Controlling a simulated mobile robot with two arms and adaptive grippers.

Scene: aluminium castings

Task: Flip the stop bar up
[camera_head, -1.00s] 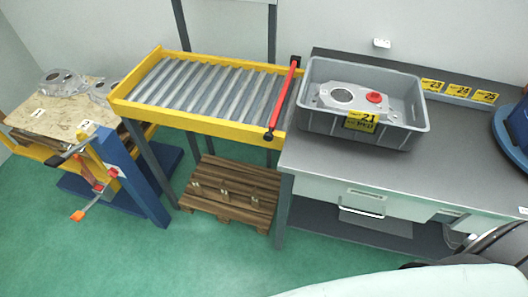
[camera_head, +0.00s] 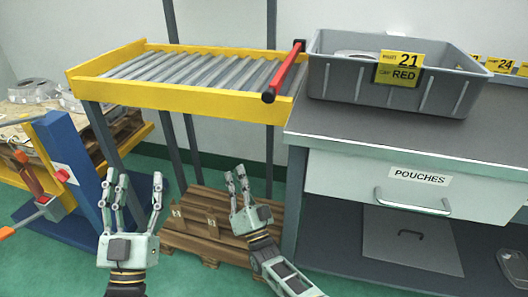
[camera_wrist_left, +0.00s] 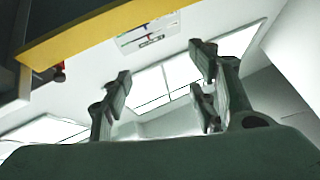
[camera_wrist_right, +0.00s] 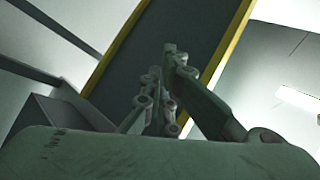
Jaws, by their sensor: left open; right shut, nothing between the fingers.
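The stop bar (camera_head: 285,71) is a red bar with black ends. It lies across the right end of the yellow-framed roller conveyor (camera_head: 190,97), beside the grey bin. A small red and black part, probably its end, shows in the left wrist view (camera_wrist_left: 59,72). My left gripper (camera_head: 131,192) is open and empty, fingers up, below and in front of the conveyor's left part. My right gripper (camera_head: 236,178) is shut and empty, below the conveyor's front rail and lower left of the bar. Neither gripper touches the bar.
A grey bin (camera_head: 395,92) labelled 21 RED stands on the workbench (camera_head: 400,140), right of the bar. A wooden pallet (camera_head: 205,222) lies under the conveyor. A blue post (camera_head: 85,180) with an orange-handled clamp stands at left, near my left gripper.

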